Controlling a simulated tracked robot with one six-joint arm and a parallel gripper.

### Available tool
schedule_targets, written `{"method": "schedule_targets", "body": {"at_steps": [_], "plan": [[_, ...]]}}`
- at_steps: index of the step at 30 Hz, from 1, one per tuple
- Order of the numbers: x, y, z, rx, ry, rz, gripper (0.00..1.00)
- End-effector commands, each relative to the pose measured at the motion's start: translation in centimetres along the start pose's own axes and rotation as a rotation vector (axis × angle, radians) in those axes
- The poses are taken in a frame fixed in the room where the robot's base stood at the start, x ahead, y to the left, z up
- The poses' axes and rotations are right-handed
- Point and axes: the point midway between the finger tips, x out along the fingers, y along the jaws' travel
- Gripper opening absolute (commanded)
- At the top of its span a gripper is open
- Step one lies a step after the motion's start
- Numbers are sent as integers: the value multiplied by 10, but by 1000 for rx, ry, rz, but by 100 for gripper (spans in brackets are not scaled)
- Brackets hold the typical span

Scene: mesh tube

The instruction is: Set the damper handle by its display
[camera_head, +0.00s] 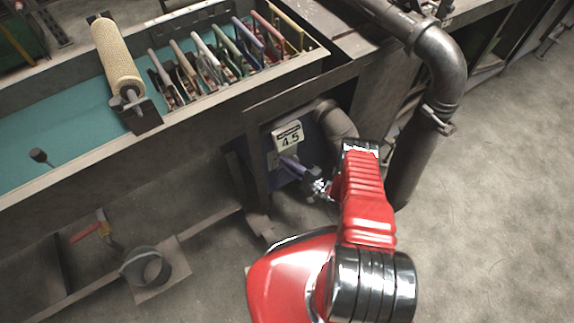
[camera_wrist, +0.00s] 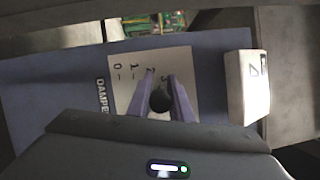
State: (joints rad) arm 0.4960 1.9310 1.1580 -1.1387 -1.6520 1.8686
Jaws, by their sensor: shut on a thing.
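The display (camera_head: 289,136) is a small white box on the damper panel and reads 4.5 in the head view. In the wrist view its box (camera_wrist: 240,88) stands at the right, its face seen at a steep angle. The blue damper panel (camera_wrist: 50,85) carries a pale scale plate (camera_wrist: 122,65) with marks from 0 upward. My gripper (camera_wrist: 159,84) has its two purple fingers closed on the dark round end of the damper handle (camera_wrist: 160,101), over the scale plate. In the head view my gripper (camera_head: 287,161) reaches the panel just below the display; the handle is hidden there.
A grey pipe (camera_head: 438,65) bends down close to the right of my arm. Above the panel is a trough (camera_head: 85,158) with a roller (camera_head: 117,58) and several coloured clamps (camera_head: 215,62). A dark cup (camera_head: 146,267) stands low at left. Open floor (camera_head: 490,230) lies at right.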

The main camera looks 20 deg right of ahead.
Motion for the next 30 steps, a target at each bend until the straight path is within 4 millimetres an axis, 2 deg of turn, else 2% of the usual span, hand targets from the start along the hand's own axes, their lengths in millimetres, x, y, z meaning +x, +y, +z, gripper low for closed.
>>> {"method": "schedule_targets", "body": {"at_steps": [13, 14, 21, 30], "plan": [[1, -1, 0, 2, -2, -2, 0], [1, -1, 0, 3, -2, -2, 21], [1, 0, 1, 4, -3, -1, 37], [0, 0, 1, 5, -4, 0, 38]]}}
